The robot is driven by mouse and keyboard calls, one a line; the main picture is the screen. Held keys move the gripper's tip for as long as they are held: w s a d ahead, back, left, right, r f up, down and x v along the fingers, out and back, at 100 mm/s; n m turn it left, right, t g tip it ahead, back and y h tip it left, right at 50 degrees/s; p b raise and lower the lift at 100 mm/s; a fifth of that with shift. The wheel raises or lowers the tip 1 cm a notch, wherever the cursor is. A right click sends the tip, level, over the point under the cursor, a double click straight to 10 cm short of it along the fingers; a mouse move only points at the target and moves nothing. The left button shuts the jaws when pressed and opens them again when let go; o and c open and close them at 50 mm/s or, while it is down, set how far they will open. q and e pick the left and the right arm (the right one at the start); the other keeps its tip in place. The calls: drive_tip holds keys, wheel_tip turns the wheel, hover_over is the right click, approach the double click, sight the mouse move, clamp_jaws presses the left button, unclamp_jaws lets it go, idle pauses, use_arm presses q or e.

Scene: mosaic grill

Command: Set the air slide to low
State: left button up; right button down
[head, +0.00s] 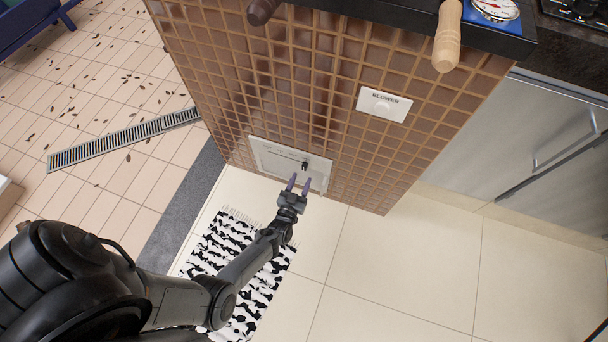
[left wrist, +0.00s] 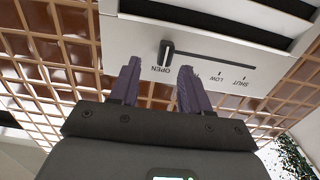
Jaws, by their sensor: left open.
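The air slide is a pale panel (head: 262,151) low on the tiled grill front, and it also fills the top of the left wrist view (left wrist: 130,40). Its small dark knob (head: 305,166) shows in the left wrist view (left wrist: 166,53) at the OPEN end of a straight slot. In that upside-down view the LOW and SHUT marks lie to the right along the slot; one mark between OPEN and LOW is partly hidden by a finger. My left gripper (head: 298,184) is open, its purple fingers (left wrist: 158,78) just short of the knob, on either side of it. My right gripper is not in view.
A white BLOWER plate with a knob (head: 383,104) is higher on the tiled wall (head: 330,80). A wooden handle (head: 449,38) and a gauge (head: 495,9) are at the top. A black-and-white rug (head: 235,262) lies below my left arm. The floor to the right is clear.

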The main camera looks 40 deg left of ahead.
sight(303, 169)
use_arm(q)
drive_tip(key=w+a+b, duration=0.1)
drive_tip(key=w+a, duration=0.1)
drive_tip(key=w, duration=0.1)
drive_tip(key=shift+w+a, duration=0.1)
drive_tip(key=shift+a, duration=0.1)
drive_tip(key=shift+w+d, duration=0.2)
drive_tip(key=shift+a, duration=0.1)
clamp_jaws()
